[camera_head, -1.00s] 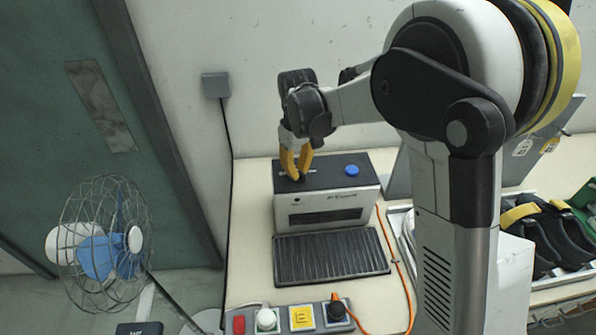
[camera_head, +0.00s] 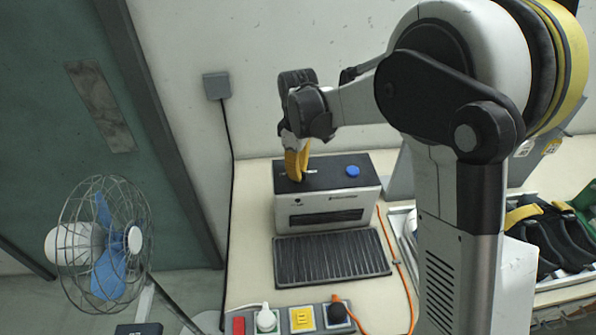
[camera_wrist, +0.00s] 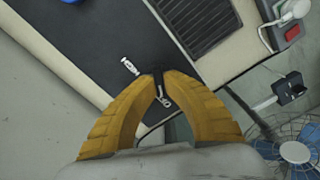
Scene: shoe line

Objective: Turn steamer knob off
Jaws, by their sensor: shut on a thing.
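The steamer (camera_head: 335,205) is a grey box with a black top and a blue button (camera_head: 352,171), standing on the bench against the wall. My gripper (camera_head: 297,177) points down onto the left part of its top. In the wrist view, my yellow fingers (camera_wrist: 160,76) are closed around a small black knob (camera_wrist: 157,72), mostly hidden between the tips. White "HIGH" lettering (camera_wrist: 130,68) lies beside the knob on the black top. Another white marking (camera_wrist: 164,97) shows between the fingers, partly covered.
A black ribbed grate (camera_head: 330,260) lies in front of the steamer. A power strip (camera_head: 300,318) with plugs sits at the bench's front edge. A caged fan (camera_head: 100,245) stands at left.

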